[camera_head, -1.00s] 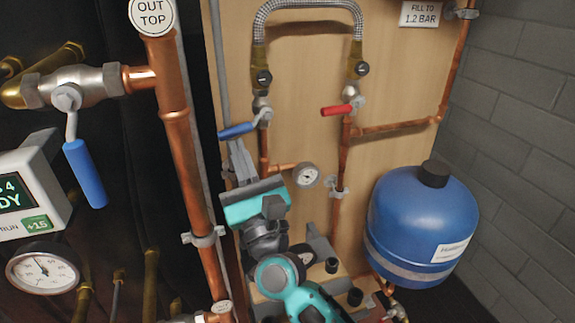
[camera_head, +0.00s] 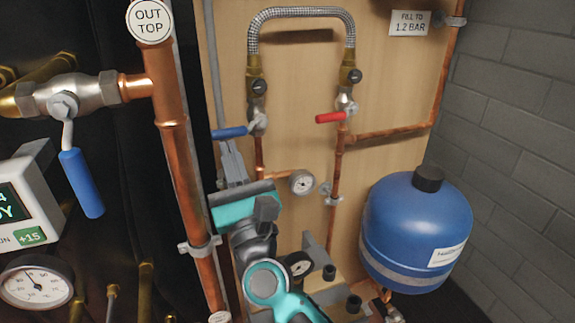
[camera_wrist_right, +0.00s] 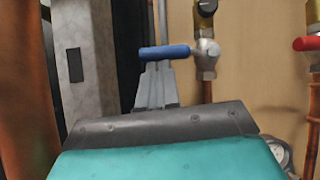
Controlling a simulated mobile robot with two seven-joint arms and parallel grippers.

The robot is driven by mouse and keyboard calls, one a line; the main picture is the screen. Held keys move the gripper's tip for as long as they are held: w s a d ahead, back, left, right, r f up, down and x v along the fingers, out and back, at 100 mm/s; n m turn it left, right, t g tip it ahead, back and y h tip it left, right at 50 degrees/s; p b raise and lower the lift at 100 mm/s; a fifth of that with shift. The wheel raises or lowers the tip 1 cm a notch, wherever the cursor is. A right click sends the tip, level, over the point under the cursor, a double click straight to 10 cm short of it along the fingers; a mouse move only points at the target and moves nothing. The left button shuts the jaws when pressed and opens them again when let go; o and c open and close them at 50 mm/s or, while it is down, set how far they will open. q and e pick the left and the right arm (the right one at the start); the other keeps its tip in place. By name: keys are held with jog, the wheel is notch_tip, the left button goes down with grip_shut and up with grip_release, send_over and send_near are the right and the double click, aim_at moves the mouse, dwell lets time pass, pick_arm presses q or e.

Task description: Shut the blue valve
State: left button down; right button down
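The blue valve's lever (camera_head: 230,132) points left, nearly level, from its metal valve body (camera_head: 258,122) on the wooden panel. In the right wrist view the blue lever (camera_wrist_right: 164,52) lies crosswise just beyond my fingertips, with its valve body (camera_wrist_right: 206,52) at its right. My right gripper (camera_head: 231,146) comes up from below, its fingertips just under the lever. Its grey fingers look close together, with nothing visible between them. Whether the tips touch the lever I cannot tell. My left gripper is not in view.
A red lever valve (camera_head: 331,118) sits to the right, with a gauge (camera_head: 302,183) below. A braided hose (camera_head: 300,14) arches above. A copper pipe (camera_head: 178,160) stands left of my arm. Another blue lever (camera_head: 81,183) hangs at far left. A blue tank (camera_head: 415,225) is at right.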

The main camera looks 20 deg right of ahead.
jog(key=shift+r, duration=0.25)
jog(key=b+v, duration=0.3)
jog(key=v, duration=1)
jog(key=shift+f, duration=0.25)
jog(key=shift+w, duration=0.1)
